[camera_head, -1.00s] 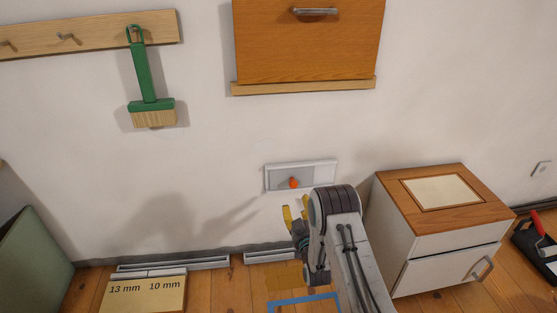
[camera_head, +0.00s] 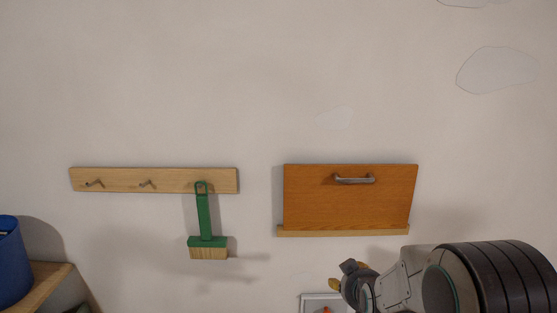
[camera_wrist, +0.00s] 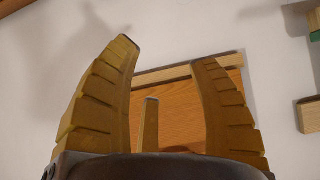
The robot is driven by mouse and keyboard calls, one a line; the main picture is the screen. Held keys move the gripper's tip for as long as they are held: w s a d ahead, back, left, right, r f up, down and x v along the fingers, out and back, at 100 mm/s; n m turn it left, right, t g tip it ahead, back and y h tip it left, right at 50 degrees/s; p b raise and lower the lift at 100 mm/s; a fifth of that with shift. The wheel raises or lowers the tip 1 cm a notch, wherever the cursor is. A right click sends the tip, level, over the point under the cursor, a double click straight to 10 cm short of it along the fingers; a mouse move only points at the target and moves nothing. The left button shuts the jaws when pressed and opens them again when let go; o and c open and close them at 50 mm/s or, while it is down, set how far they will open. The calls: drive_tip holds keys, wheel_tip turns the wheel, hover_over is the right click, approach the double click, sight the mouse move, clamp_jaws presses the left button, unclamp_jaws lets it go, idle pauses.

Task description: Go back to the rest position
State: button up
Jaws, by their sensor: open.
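My gripper (camera_head: 345,282) is at the lower right of the head view, at the end of my raised arm, below the wooden cabinet front (camera_head: 350,200). In the wrist view its yellow fingers (camera_wrist: 165,55) stand well apart with nothing between them. The orange-brown panel (camera_wrist: 185,115) and its pale ledge (camera_wrist: 165,75) show behind the fingers. The arm hides part of the wall at the lower right of the head view.
A peg rail (camera_head: 120,180) holds a green brush (camera_head: 205,220) on the wall at the left. A white wall plate with an orange knob (camera_head: 326,309) is cut off at the bottom edge. A blue container (camera_head: 10,262) stands on a wooden surface (camera_head: 45,283) at lower left. The upper wall is mostly bare.

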drive_tip(key=s+r+g+p, duration=0.3)
drive_tip(key=s+r+p, duration=0.6)
drive_tip(key=s, duration=0.7)
drive_tip(key=s+r+g+p, duration=0.4)
drive_tip(key=s+r+p, duration=0.5)
drive_tip(key=s+r, duration=0.7)
drive_tip(key=shift+s, duration=0.4)
drive_tip(key=shift+a, duration=0.1)
